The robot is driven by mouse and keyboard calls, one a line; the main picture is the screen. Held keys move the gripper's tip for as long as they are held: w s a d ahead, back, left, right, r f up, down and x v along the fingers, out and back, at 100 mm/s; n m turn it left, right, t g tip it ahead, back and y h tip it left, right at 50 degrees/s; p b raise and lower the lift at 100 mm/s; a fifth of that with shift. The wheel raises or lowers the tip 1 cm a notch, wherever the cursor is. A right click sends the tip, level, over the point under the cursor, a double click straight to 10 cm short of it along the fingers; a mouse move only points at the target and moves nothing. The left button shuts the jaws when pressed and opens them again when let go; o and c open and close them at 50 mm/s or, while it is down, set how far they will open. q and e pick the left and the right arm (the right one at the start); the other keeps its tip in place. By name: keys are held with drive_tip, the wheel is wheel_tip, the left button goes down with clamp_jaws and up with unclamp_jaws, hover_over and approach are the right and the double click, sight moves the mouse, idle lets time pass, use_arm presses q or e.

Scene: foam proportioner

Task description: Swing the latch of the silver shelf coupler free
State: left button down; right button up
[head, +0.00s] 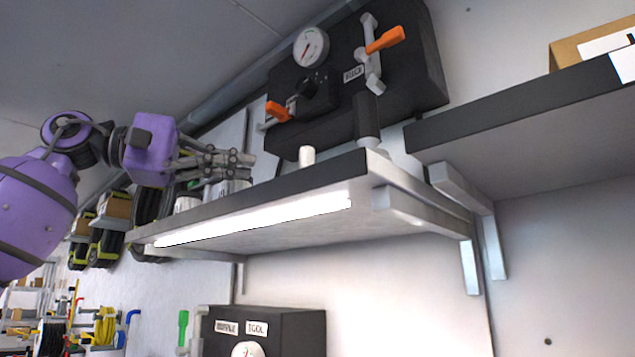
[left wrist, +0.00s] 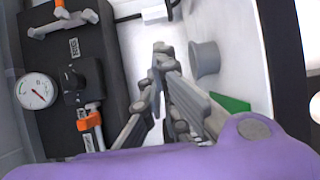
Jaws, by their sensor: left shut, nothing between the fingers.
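I cannot make out a silver coupler or its latch for certain. A short pale grey cylindrical fitting (head: 306,156) stands at the shelf's front edge in the head view. A flanged grey fitting (left wrist: 205,60) shows right of my fingers in the left wrist view; I cannot tell if it is the same piece. My left gripper (head: 248,158) is shut and empty, left of the pale fitting and apart from it, above the shelf (head: 285,185). Its fingertips also show in the left wrist view (left wrist: 161,50). My right gripper is not in view.
A black panel (head: 425,60) behind the shelf carries a gauge (head: 311,46), a black knob (left wrist: 82,83) and orange-handled valves (head: 385,39). A dark-edged upper shelf (head: 530,105) juts out at right. A black box (head: 295,330) is below.

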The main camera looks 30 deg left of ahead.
use_arm(q)
drive_tip(key=shift+s+r, duration=0.2)
drive_tip(key=shift+s, duration=0.1)
drive_tip(key=shift+s+r, duration=0.15)
drive_tip(key=shift+s, duration=0.65)
drive_tip(key=shift+w+d, duration=0.1)
drive_tip(key=shift+w, duration=0.1)
drive_tip(key=p+x, duration=0.3)
drive_tip(key=x, duration=0.6)
drive_tip(key=shift+r, duration=0.15)
drive_tip(key=shift+w+d, duration=0.25)
drive_tip(key=shift+w, duration=0.2)
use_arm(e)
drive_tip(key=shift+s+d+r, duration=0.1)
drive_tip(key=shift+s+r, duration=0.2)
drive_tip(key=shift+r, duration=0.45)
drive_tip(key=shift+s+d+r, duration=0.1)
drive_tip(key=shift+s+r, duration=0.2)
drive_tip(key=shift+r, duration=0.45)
use_arm(q)
drive_tip(key=shift+p, duration=0.3)
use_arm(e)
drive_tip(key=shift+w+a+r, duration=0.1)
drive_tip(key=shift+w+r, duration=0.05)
